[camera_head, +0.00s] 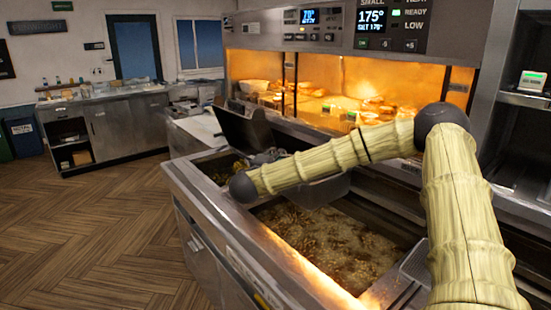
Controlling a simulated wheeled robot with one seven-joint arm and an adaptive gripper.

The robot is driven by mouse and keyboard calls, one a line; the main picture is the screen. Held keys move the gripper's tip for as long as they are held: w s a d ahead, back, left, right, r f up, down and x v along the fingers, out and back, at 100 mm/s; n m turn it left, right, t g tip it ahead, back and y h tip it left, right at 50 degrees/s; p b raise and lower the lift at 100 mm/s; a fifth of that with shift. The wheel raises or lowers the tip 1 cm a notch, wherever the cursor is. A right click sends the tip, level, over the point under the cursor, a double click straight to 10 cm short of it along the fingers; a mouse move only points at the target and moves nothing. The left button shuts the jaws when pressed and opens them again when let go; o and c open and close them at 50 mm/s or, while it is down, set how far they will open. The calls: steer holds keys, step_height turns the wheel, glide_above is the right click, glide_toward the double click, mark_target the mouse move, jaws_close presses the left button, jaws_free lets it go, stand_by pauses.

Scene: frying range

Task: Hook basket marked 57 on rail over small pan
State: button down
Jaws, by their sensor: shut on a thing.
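My arm reaches in from the right and bends down to the left over the fryer. My gripper (268,156) shows only partly, as grey parts behind the forearm near its dark wrist joint. It is shut on what looks like a grey metal basket (322,190), which hangs under the forearm above the oil. I cannot see the fingertips or read any number on the basket. The nearer pan (325,243) holds bubbling brown oil. A smaller-looking opening (224,170) lies farther left, partly hidden. I cannot make out the rail.
A dark tilted panel (243,128) stands at the fryer's far end. A lit warming shelf (345,90) with food runs behind. A control panel (384,25) above reads SMALL and 175°. Open wooden floor (95,225) lies to the left, with a steel counter (112,130) at the back.

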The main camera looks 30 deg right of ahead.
steer(key=shift+f, duration=0.15)
steer(key=c, duration=1.2)
jaws_free()
steer(key=shift+a, duration=0.1)
